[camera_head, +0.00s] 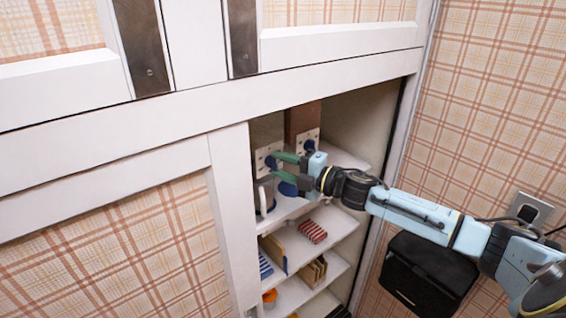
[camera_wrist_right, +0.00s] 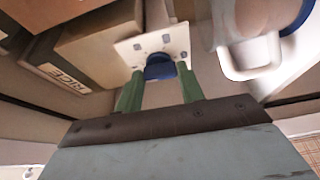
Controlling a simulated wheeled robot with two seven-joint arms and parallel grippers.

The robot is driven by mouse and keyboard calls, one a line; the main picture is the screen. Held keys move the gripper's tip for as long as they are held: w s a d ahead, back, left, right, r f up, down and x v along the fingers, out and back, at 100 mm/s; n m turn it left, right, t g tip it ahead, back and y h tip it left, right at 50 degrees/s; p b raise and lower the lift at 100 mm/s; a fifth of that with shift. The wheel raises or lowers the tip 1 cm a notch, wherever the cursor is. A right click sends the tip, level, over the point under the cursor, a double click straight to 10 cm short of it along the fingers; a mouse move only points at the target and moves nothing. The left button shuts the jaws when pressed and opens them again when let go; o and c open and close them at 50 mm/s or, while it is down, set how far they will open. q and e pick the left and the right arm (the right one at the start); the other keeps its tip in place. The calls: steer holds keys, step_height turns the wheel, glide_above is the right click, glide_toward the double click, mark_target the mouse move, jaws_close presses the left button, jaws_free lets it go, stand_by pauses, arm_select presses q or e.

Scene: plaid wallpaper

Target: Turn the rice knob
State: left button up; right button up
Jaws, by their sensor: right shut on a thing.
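A dispenser box with a RICE label (camera_wrist_right: 67,77) shows in the right wrist view. Beside the label is a white plate (camera_wrist_right: 150,44) with a blue knob (camera_wrist_right: 160,70). My right gripper (camera_wrist_right: 159,80) has its green fingers on either side of this knob and is shut on it. In the head view, the right gripper (camera_head: 276,166) reaches into the open cabinet at the left dispenser's white plate (camera_head: 264,153). The fingers partly hide the knob there. My left gripper is not in view.
A second dispenser (camera_head: 304,120) with a blue knob stands to the right. A white mug (camera_wrist_right: 248,55) is close to the gripper in the wrist view. Lower shelves hold a red striped item (camera_head: 312,231) and boards. The cabinet's white frame (camera_head: 232,205) borders the opening on the left.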

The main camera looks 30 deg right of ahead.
steer(key=shift+n, duration=0.3)
steer(key=o, duration=1)
steer(key=shift+s, duration=0.1)
steer(key=b+v, duration=0.1)
steer(key=v, duration=0.6)
steer(key=shift+b, duration=0.35)
steer(key=shift+s+d+r, duration=0.1)
steer(key=shift+s, duration=0.05)
